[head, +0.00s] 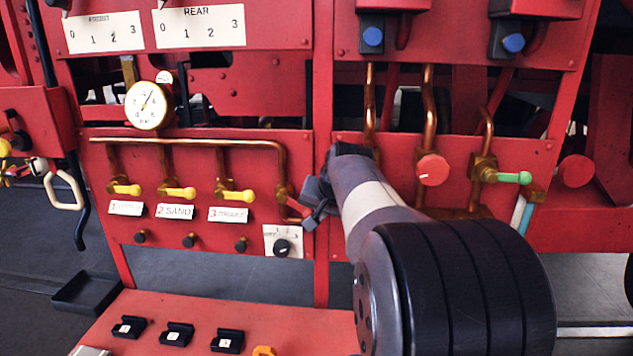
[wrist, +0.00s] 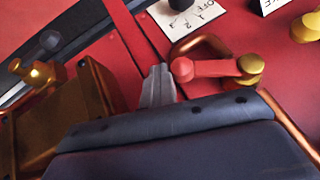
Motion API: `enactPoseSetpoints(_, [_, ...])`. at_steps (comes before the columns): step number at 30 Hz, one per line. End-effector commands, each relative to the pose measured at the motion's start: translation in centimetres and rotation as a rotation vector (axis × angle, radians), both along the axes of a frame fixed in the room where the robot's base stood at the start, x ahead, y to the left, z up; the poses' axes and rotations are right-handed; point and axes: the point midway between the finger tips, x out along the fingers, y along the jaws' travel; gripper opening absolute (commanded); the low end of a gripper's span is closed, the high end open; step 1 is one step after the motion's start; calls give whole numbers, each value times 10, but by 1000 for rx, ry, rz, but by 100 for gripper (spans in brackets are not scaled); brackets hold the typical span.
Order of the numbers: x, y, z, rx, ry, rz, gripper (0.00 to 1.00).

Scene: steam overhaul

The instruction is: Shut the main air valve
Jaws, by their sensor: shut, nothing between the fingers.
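A valve with a red lever (head: 297,207) sits at the right end of the copper pipe on the red panel. No label on it is readable, so I cannot confirm it is the main air valve. In the wrist view the red lever (wrist: 205,68) extends left from its brass pivot (wrist: 250,66). My gripper (head: 312,214) is shut and empty close to the lever's free end. Its fingertips (wrist: 158,74) show just left of that end; I cannot tell if they touch. My arm hides part of the panel to the right.
A green-lever valve (head: 513,177) and a round red knob (head: 432,170) are on the right. A red bench (head: 185,310) with black holders juts out below.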

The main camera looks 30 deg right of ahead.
Motion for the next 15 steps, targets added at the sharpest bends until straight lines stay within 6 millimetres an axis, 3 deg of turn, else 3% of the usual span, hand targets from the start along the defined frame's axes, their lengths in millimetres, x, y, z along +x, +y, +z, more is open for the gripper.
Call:
enactPoseSetpoints(8, [-7, 1, 11, -1, -5, -1, 0])
enactPoseSetpoints(15, [-36, 5, 48, -2, -6, -1, 0])
